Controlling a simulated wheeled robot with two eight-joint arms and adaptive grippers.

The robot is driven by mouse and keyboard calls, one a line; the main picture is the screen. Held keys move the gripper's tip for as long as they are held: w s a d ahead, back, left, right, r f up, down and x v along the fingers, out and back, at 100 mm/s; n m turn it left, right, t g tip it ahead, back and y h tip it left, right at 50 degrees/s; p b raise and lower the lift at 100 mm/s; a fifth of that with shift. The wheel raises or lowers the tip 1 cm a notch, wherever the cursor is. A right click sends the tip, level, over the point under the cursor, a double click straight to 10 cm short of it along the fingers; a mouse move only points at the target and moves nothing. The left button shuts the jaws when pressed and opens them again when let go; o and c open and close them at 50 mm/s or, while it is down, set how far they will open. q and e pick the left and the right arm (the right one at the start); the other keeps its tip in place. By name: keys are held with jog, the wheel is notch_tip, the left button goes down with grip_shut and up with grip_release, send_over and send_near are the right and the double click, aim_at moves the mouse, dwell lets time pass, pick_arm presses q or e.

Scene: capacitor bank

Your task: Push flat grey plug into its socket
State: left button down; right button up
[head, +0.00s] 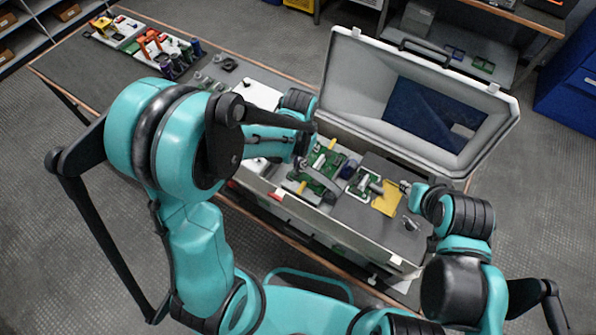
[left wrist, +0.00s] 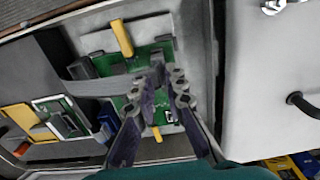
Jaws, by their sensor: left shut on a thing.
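The green circuit board (head: 325,163) lies in the open case and carries yellow tabs; it also shows in the left wrist view (left wrist: 152,57). A flat grey ribbon cable (left wrist: 95,88) runs across to the board and ends at my left gripper (left wrist: 166,82). That gripper, also in the head view (head: 306,160), is shut over the board on the flat grey plug, which the fingers mostly hide. The socket cannot be made out behind the fingers. My right gripper (head: 407,188) is at the case's right part, near a yellow plate; its finger opening is unclear.
The case (head: 347,222) has its lid (head: 345,70) raised behind. The yellow plate (head: 387,198) and a smaller green board (left wrist: 62,117) lie beside the main board. Trays of coloured parts (head: 165,50) stand on the bench's far left. Grey foam (head: 357,217) at the case's front is mostly clear.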

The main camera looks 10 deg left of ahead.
pick_arm(q)
jog(key=shift+f+b, duration=0.6)
jog(key=shift+f, duration=0.05)
jog(key=c, duration=1.5)
grip_release()
notch_tip(320, 180, up, 12)
jog(key=shift+r, duration=0.1)
